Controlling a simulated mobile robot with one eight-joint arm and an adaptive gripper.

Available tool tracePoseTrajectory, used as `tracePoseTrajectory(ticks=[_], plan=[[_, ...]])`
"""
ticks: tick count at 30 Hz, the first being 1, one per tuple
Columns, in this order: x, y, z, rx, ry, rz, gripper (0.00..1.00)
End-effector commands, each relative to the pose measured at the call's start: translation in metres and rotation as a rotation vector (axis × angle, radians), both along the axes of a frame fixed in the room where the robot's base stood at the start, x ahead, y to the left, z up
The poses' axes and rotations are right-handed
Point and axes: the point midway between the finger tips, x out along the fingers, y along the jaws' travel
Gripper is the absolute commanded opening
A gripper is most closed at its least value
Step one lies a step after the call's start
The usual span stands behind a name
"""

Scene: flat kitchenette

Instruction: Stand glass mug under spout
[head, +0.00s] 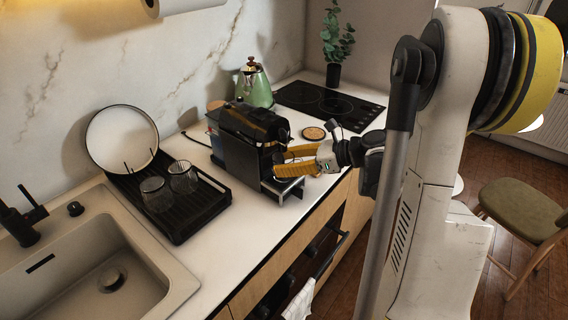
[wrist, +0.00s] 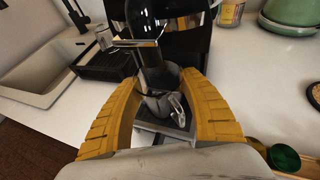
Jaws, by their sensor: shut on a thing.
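The black coffee machine (head: 237,150) stands on the white counter, and its front fills the top of the wrist view (wrist: 183,45). Its drip tray (head: 290,188) juts out at the bottom front. My gripper (wrist: 160,78) has its yellow fingers on either side of the clear glass mug (wrist: 161,101), shut on it. The mug is in front of the machine, above the tray, with its handle toward the wrist camera. It looks close below the dark spout (wrist: 150,55). I cannot tell whether its base touches the tray. In the head view my gripper (head: 278,162) hides the mug.
A black drying rack (head: 205,207) with two glasses and a white plate (head: 121,138) stands left, beside the sink (head: 105,270). A green kettle (head: 254,86) and a hob (head: 325,101) are behind the machine. A round wooden coaster (head: 314,133) lies right of it.

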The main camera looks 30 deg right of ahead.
Motion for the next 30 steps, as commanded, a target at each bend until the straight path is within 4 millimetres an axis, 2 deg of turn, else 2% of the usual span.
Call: tracePoseTrajectory(ticks=[5,6,7,8,20,30], plan=[[0.000,0.000,-0.004,0.000,0.000,0.000,0.17],[0.000,0.000,-0.004,0.000,0.000,0.000,0.59],[0.000,0.000,-0.003,0.000,0.000,0.000,0.68],[0.000,0.000,-0.003,0.000,0.000,0.000,0.71],[-0.003,-0.003,0.004,0.000,0.000,-0.002,0.71],[-0.054,-0.048,0.032,0.000,0.000,-0.005,0.71]])
